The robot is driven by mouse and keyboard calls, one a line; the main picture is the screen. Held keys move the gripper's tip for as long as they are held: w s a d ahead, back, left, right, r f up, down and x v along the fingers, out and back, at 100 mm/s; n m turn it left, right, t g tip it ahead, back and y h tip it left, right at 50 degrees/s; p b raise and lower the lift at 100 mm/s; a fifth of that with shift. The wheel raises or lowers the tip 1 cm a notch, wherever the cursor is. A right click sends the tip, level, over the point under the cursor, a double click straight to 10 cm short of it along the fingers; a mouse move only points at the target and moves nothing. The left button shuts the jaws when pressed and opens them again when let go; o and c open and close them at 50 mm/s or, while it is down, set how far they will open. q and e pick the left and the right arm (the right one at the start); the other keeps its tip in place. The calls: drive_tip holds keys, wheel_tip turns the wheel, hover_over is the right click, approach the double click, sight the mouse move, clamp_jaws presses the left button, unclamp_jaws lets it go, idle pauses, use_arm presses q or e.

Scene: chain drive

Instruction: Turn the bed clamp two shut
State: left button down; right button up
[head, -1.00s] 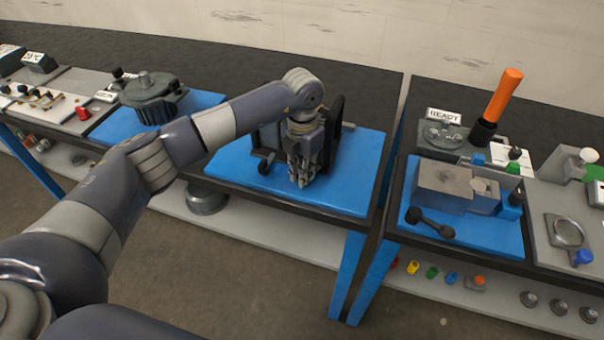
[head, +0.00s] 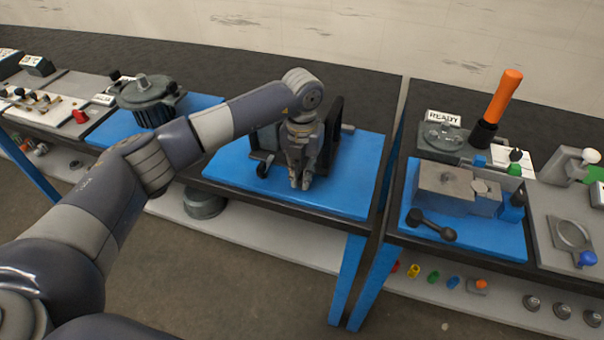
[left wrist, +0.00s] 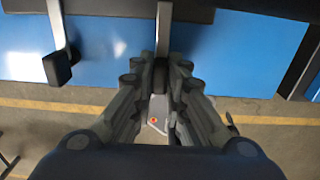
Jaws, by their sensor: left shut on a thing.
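My left gripper (head: 300,184) points down at the front of the dark device on the middle bench's blue mat. In the left wrist view its fingers (left wrist: 160,78) are closed around the dark end of a grey clamp lever (left wrist: 163,30). I take this lever to be bed clamp two; no label shows. The fingers hide most of its grip. A second lever with a black knob (left wrist: 58,68) stands free to the left, apart from the fingers. It also shows in the head view as a dark knob (head: 263,169). My right gripper is not in view.
The blue mat (head: 345,190) is bare in front and to the right. A dark upright frame (head: 333,128) stands just behind my gripper. A motor (head: 150,103) sits to the left. Across a gap, the right bench holds a vise (head: 457,190) and an orange-handled tool (head: 503,95).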

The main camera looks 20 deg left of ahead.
use_arm(q)
drive_tip(key=shift+r, duration=0.1)
drive_tip(key=c, duration=1.6)
unclamp_jaws()
wheel_tip(320, 180, up, 12)
